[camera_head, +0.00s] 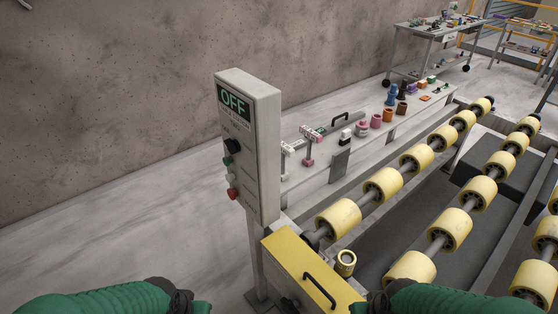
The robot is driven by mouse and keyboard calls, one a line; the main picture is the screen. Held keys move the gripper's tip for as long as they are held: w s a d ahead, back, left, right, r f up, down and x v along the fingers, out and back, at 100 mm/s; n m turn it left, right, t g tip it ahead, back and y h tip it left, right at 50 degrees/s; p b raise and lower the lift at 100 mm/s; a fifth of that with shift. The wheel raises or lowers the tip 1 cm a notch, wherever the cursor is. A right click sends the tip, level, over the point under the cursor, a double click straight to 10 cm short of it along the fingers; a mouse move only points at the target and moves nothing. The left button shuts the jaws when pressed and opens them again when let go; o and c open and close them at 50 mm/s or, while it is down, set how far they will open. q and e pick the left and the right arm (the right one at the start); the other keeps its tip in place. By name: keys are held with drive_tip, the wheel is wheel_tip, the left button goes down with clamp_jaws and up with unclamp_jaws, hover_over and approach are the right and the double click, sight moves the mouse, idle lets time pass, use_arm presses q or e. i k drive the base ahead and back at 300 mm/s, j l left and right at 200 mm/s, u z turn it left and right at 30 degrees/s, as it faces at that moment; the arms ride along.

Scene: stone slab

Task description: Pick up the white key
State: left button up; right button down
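A small white upright piece with a crossbar top, which looks like the white key (286,150), stands at the near end of a long grey shelf, just right of the control box. The box's edge is close to it and may hide part of it. A similar pink and white piece (309,147) stands just to its right. Green sections of my two arms show along the bottom edge, far from these pieces. Neither gripper is visible.
The grey control box (262,150) reads OFF and has several knobs. Right of it runs a roller conveyor (385,186) with yellow rollers. A yellow box with a black handle (318,291) is in front. More small coloured parts, such as an orange ring (388,114), line the shelf.

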sight(287, 150)
drive_tip(key=i+j+u, duration=0.35)
drive_tip(key=j, duration=0.3)
drive_tip(key=i+j+u, duration=0.35)
drive_tip(key=j, duration=0.2)
drive_tip(key=i+j+u, duration=0.35)
drive_tip(key=i+j+z, duration=0.15)
drive_tip(key=i, duration=0.3)
drive_tip(key=i+j+z, duration=0.15)
drive_tip(key=i, duration=0.3)
drive_tip(key=i+j+z, duration=0.1)
drive_tip(key=i, duration=0.35)
drive_tip(key=j, duration=0.1)
